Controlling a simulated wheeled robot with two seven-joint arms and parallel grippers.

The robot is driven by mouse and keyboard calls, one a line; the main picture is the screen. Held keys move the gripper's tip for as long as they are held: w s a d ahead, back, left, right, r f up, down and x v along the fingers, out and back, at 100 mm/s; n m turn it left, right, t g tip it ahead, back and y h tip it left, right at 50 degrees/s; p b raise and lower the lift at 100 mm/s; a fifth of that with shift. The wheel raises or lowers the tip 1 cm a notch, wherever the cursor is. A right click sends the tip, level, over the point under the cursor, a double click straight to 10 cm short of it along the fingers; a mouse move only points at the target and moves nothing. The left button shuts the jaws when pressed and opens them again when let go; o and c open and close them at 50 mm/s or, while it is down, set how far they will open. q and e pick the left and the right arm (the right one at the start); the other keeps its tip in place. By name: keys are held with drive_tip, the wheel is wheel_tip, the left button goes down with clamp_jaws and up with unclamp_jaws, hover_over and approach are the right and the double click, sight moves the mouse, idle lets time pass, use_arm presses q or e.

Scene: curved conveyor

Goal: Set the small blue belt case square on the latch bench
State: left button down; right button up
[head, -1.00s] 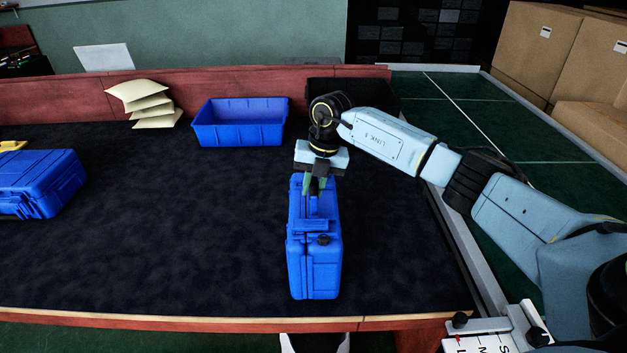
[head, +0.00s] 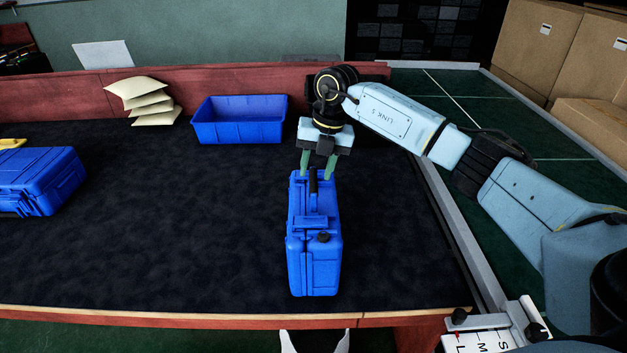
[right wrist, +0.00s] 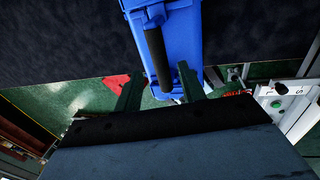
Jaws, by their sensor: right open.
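The small blue case (head: 314,248) stands upright on the dark bench top (head: 190,235), near its front edge, with its black handle (head: 313,182) on top. My right gripper (head: 316,176) is open just above the case, its two green fingers on either side of the handle. In the right wrist view the black handle (right wrist: 156,58) lies between the parted fingers (right wrist: 160,95), and the blue case (right wrist: 182,38) shows beyond. I cannot tell whether the fingers touch the case. My left gripper is not in view.
A larger blue case (head: 40,182) lies at the left. A blue open bin (head: 240,122) and stacked cream pouches (head: 143,100) stand at the back by the red wall (head: 75,97). A green belt surface (head: 465,95) runs along the right. The bench middle is clear.

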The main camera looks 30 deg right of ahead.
wheel_tip(320, 180, up, 7)
drive_tip(key=d, duration=0.1)
drive_tip(key=shift+s+r, duration=0.15)
drive_tip(key=shift+s, duration=0.25)
drive_tip(key=shift+d, duration=0.1)
